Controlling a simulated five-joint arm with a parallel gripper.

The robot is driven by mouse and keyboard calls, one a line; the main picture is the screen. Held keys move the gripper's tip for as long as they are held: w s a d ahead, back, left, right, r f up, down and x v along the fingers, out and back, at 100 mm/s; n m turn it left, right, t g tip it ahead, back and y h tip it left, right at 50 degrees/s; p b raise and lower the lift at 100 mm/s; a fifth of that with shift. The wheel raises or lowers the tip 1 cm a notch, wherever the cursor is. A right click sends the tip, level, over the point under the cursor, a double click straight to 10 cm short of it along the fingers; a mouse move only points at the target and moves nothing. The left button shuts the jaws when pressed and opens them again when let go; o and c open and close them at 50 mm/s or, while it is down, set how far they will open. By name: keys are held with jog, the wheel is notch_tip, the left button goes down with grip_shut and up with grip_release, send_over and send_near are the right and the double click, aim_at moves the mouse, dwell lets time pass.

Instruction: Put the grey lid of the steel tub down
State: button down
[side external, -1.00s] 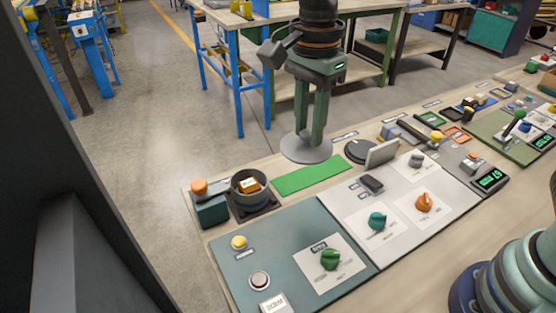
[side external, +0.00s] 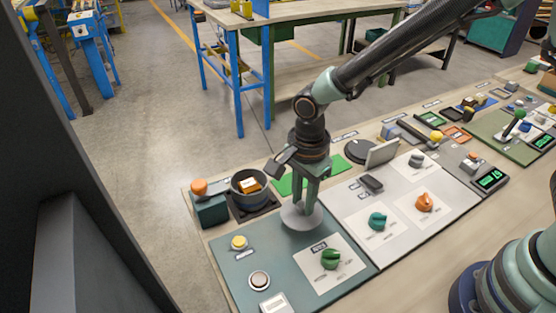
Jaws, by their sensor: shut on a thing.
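The grey lid (side external: 292,219) is a round pale disc held level, low by the back right part of the teal panel. My gripper (side external: 305,202) is shut on it from above, with its fingers pointing straight down. I cannot tell whether the lid touches the panel or hangs just over it. The steel tub (side external: 237,192) stands open to the left of the lid, on a black square base. An orange-brown block (side external: 250,185) with a white label lies inside the tub.
A green mat (side external: 283,186) lies behind my gripper, partly hidden by it. A teal box with an orange knob (side external: 199,187) stands left of the tub. The teal panel (side external: 232,276) carries a yellow button (side external: 239,242) and a green knob (side external: 331,259). A white panel with knobs lies to the right.

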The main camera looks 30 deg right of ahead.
jog(key=shift+f, duration=1.3)
jog(key=shift+f, duration=0.15)
jog(key=c, duration=0.6)
grip_release()
jog(key=shift+c, duration=0.2)
